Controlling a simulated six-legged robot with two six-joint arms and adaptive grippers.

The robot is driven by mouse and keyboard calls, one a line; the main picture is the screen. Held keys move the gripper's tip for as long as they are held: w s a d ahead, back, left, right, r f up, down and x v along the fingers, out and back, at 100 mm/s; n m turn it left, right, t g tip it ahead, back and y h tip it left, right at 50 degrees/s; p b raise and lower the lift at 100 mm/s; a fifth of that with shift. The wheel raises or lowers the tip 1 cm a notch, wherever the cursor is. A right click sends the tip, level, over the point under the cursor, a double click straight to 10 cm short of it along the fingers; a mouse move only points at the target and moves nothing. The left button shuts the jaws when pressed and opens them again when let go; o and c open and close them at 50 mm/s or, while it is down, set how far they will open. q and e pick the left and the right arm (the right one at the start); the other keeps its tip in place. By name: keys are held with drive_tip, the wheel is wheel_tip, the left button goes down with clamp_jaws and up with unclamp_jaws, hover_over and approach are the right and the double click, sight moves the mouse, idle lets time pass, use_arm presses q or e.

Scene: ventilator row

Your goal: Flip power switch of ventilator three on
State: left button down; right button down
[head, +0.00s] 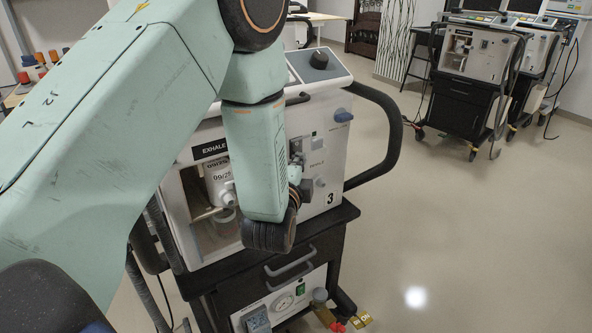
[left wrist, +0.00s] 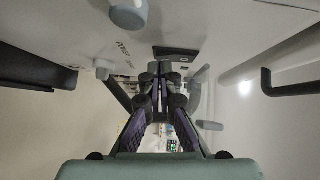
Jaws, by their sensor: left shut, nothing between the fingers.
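Ventilator three (head: 333,225) is a white unit with a black "3" label, standing on a black cart in the middle of the head view. My left arm crosses in front of it and hides much of its front panel. My left gripper (head: 296,165) is at that panel, partly hidden by my wrist. In the left wrist view my left gripper (left wrist: 162,76) is shut and empty. Its tips are close to a black rocker switch (left wrist: 178,53) beside small lettering that looks like "POWER". I cannot tell whether the tips touch it, or the switch's position. My right gripper is not in view.
A black curved handle (head: 392,130) sticks out on the ventilator's right side. The cart's drawer handle (head: 290,262) and a gauge (head: 283,302) are below. Another ventilator (head: 475,55) stands at the back right. The floor (head: 450,230) to the right is clear.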

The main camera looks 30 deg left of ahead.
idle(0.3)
use_arm(q)
drive_tip(key=shift+w+a+f+m+t, duration=0.1)
drive_tip(key=shift+w+a+m+t, duration=0.1)
drive_tip(key=shift+a+m+t, duration=0.1)
drive_tip(key=shift+s+d, duration=0.1)
